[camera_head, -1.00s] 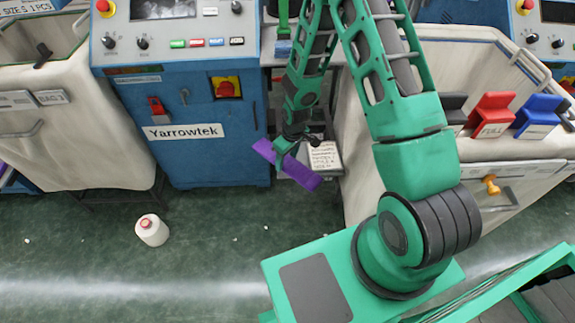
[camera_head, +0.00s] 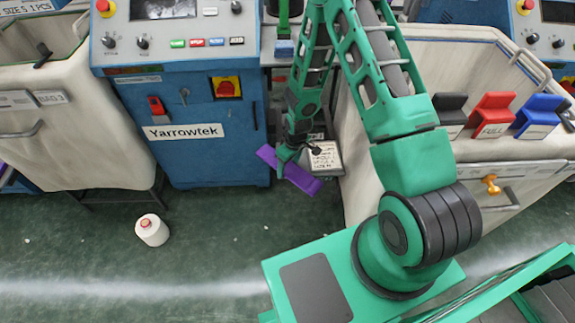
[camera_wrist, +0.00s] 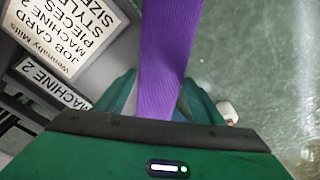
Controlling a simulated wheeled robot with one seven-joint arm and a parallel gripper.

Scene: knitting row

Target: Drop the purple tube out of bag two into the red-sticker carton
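The purple tube (camera_head: 299,176) is a long, flat knitted piece hanging in the air in front of the gap between the blue machine and the right-hand canvas bag. My gripper (camera_head: 285,154) is shut on it near its middle. In the wrist view the purple tube (camera_wrist: 165,60) runs up the picture between the two green fingers of my gripper (camera_wrist: 160,98). The right-hand canvas bag (camera_head: 435,80) is cream, its inside partly covered by my arm; I cannot read a number on it. I cannot make out a red-sticker carton in these frames.
The blue Yarrowtek machine (camera_head: 190,120) stands left of the tube. A job card (camera_head: 325,155) sits just right of it; the wrist view shows a Machine 2 label (camera_wrist: 52,85). A white cone (camera_head: 151,230) stands on the open green floor. Another bag (camera_head: 50,130) stands far left.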

